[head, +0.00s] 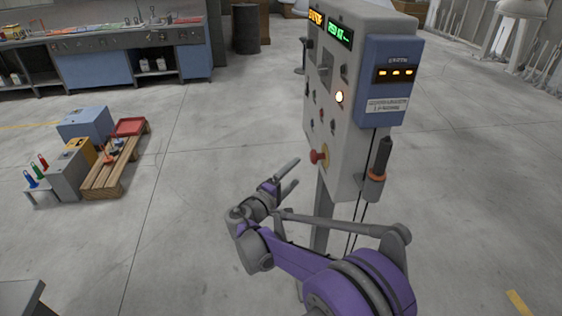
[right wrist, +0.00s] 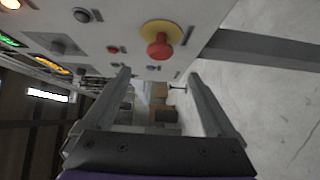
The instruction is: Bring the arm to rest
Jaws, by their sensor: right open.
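My right arm is purple and grey and reaches up from the bottom right of the head view. Its gripper (head: 289,175) is open and empty, with its two fingers apart, just left of the control panel (head: 341,120). In the right wrist view the open fingers (right wrist: 158,85) reach toward the panel, with nothing between them. A red knob on a yellow base (head: 319,157) sits low on the panel's face. It shows large above the fingers in the right wrist view (right wrist: 160,45), apart from them. My left gripper is in neither view.
The panel stands on a grey post (head: 322,225), close beside my right arm. A cylindrical black handle with an orange ring (head: 379,160) hangs at its side. A wooden pallet (head: 112,172) with boxes stands at left. A blue workbench (head: 95,65) stands behind. Floor between is clear.

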